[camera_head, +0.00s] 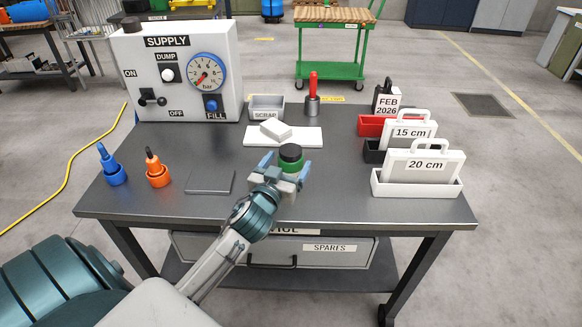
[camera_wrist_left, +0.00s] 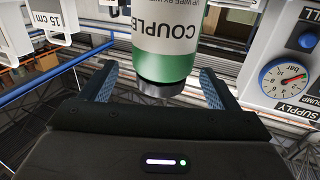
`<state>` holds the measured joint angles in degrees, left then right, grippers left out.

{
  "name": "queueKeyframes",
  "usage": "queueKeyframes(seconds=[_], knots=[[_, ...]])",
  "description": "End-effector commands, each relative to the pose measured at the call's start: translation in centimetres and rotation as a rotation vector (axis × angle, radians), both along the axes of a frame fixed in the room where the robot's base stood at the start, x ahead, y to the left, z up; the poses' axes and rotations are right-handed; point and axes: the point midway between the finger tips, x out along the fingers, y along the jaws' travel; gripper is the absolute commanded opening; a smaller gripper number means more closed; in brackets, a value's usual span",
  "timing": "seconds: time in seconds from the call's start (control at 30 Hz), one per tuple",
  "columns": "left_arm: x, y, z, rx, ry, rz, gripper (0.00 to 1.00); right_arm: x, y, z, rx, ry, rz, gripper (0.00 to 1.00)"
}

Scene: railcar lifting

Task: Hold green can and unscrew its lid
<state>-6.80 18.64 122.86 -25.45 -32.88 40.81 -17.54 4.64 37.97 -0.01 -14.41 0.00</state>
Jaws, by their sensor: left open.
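The green can (camera_head: 291,166) stands upright near the front middle of the table, with a black lid (camera_head: 290,151) on top. My left gripper (camera_head: 284,171) is open at the can, with a finger to either side of it. In the left wrist view the can (camera_wrist_left: 165,62) shows a white label with partly cut-off lettering and a green band, between my spread fingers (camera_wrist_left: 157,86). Gaps show beside the can there, so the fingers look apart from it. The can's lower part is hidden by my gripper in the head view. My right gripper is not in view.
A dark flat plate (camera_head: 210,182) lies left of my gripper. The supply box (camera_head: 130,75) is behind. Gauge holders (camera_head: 416,190) stand right.

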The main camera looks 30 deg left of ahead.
Motion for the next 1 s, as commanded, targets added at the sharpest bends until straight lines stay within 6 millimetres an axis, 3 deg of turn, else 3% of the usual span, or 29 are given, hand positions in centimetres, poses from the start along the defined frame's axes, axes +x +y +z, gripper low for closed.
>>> queueKeyframes(seconds=[0.33, 0.63, 0.9, 1.0], knots=[[4.4, 1.2, -0.1, -0.001, 0.001, 0.001, 0.83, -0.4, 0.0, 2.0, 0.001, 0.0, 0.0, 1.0], [4.9, 1.3, -0.3, 0.0, 0.0, -0.001, 0.83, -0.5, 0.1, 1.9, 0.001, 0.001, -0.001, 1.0], [4.8, 1.3, -0.3, 0.0, 0.0, 0.0, 0.3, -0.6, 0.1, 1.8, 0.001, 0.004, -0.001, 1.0], [4.9, 1.3, -0.2, 0.0, -0.001, -0.001, 0.26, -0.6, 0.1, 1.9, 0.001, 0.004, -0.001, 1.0]])
